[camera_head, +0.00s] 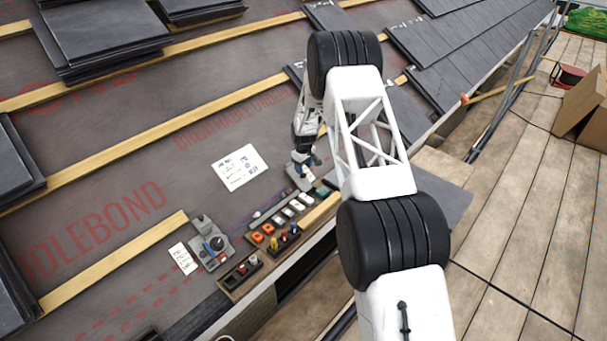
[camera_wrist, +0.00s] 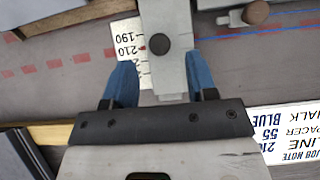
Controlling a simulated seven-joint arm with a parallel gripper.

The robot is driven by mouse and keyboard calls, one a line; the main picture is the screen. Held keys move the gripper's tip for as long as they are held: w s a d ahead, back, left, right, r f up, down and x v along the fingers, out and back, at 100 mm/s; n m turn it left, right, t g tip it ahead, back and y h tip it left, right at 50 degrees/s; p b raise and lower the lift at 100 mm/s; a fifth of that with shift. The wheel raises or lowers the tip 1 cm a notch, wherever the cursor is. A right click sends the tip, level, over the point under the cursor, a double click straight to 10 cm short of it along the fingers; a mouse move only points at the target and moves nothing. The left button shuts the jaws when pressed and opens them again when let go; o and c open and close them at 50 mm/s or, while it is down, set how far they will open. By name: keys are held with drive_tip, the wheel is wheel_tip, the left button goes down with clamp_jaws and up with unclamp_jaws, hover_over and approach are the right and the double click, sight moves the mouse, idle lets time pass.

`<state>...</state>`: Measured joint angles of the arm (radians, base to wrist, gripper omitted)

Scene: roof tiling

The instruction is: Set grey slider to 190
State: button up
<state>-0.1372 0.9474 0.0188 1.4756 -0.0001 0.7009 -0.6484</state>
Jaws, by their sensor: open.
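In the wrist view my gripper (camera_wrist: 161,75) has its two blue fingers apart, one on each side of a grey slider bar (camera_wrist: 176,20) with a dark round knob. I cannot tell whether either finger touches the bar. A white scale card (camera_wrist: 127,38) printed 190 and 210 lies beside and partly under the bar; the exact setting cannot be read. In the head view my gripper (camera_head: 302,160) is low over the roof, at the grey slider piece (camera_head: 298,178), which my gripper partly hides.
A white job note (camera_head: 239,167) lies left of my gripper; it also shows in the wrist view (camera_wrist: 285,130). A tool rack (camera_head: 262,250) with coloured blocks and a grey knob box (camera_head: 211,242) are nearer. Slate stacks (camera_head: 105,35) and wooden battens (camera_head: 150,137) surround open membrane.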

sight(304, 174)
drive_tip(key=shift+f, duration=2.05)
clamp_jaws()
